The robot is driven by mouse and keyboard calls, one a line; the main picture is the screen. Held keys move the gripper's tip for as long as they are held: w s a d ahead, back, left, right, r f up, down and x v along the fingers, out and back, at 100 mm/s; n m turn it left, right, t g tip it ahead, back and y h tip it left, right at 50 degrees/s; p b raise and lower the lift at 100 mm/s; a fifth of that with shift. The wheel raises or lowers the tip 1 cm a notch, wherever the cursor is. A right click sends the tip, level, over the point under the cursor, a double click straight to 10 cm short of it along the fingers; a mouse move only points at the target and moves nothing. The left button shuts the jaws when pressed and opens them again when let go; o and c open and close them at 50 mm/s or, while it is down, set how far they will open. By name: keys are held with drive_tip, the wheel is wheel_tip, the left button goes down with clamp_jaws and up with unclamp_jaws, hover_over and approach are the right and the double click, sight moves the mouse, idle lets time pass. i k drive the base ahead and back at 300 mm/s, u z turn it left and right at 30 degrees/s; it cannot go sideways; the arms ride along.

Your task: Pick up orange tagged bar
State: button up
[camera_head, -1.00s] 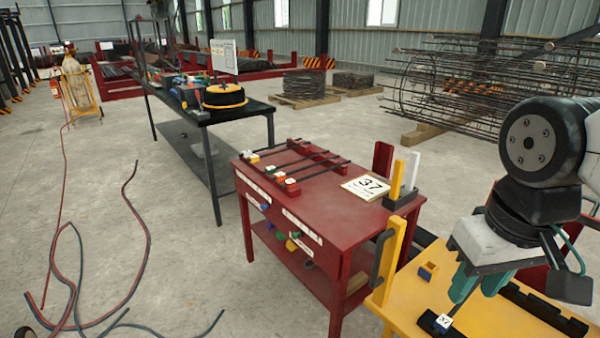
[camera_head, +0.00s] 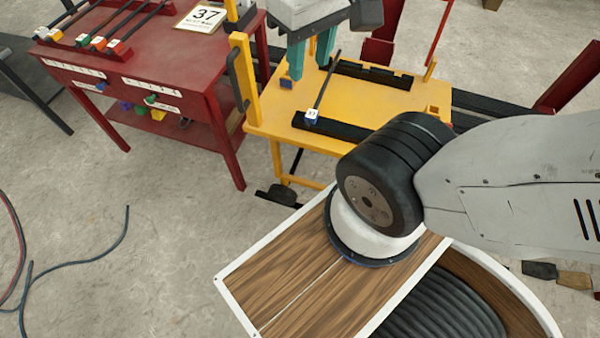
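Several dark bars with coloured end tags lie side by side on the red table (camera_head: 190,72) at the upper left. The orange tagged bar (camera_head: 126,22) is among them, its orange tag (camera_head: 98,43) near the table's front edge. My gripper (camera_head: 310,63) has two teal fingers, spread apart with nothing visible between them. It is over the yellow cart (camera_head: 390,100), to the right of the red table and well away from the orange tag.
A sign reading 37 (camera_head: 202,18) lies on the red table. A yellow upright post (camera_head: 243,75) stands at the cart's left edge. Black racks (camera_head: 345,131) run across the cart. Hoses (camera_head: 75,255) lie on the floor at left; floor between them and the table is clear.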

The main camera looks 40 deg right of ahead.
sight(99, 43)
drive_tip(key=z, duration=0.05)
drive_tip(key=k, duration=0.4)
drive_tip(key=u, duration=1.2)
drive_tip(key=i, duration=1.7)
drive_tip(key=u, duration=0.5)
drive_tip(key=i, duration=1.7)
drive_tip(key=z, duration=1.2)
drive_tip(key=i, duration=1)
drive_tip(key=z, duration=1.3)
drive_tip(key=i, duration=0.3)
drive_tip(key=z, duration=0.1)
